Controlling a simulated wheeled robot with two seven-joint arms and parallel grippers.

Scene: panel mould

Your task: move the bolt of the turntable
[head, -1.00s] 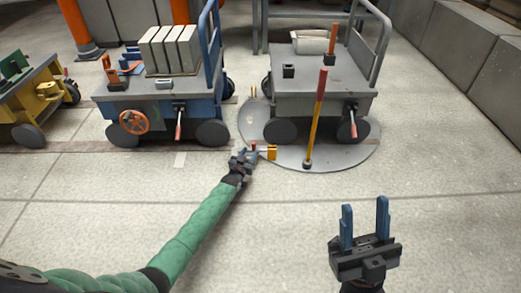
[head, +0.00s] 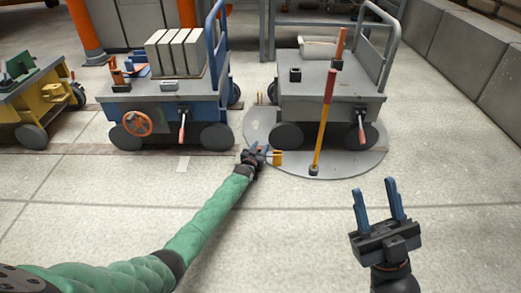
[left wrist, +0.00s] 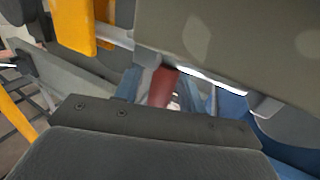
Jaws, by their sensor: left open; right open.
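The turntable (head: 352,166) is a round grey plate in the floor, with a grey cart on it. At its left edge is a yellow block (head: 277,158), which also shows at the upper left of the left wrist view (left wrist: 72,22). My left gripper (head: 262,149) is open at that edge, just left of the block. In the left wrist view a red handle (left wrist: 162,88), apparently the bolt's, lies between its blue fingers. The fingers are partly hidden. I cannot tell whether they touch it. My right gripper (head: 376,190) is open and empty above the floor in front.
A yellow lever with a red grip (head: 323,124) stands at the turntable's front edge. The grey cart (head: 330,105) stands behind it. A blue cart (head: 165,107) with grey slabs is to the left, and a yellow cart (head: 35,105) further left. The front floor is clear.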

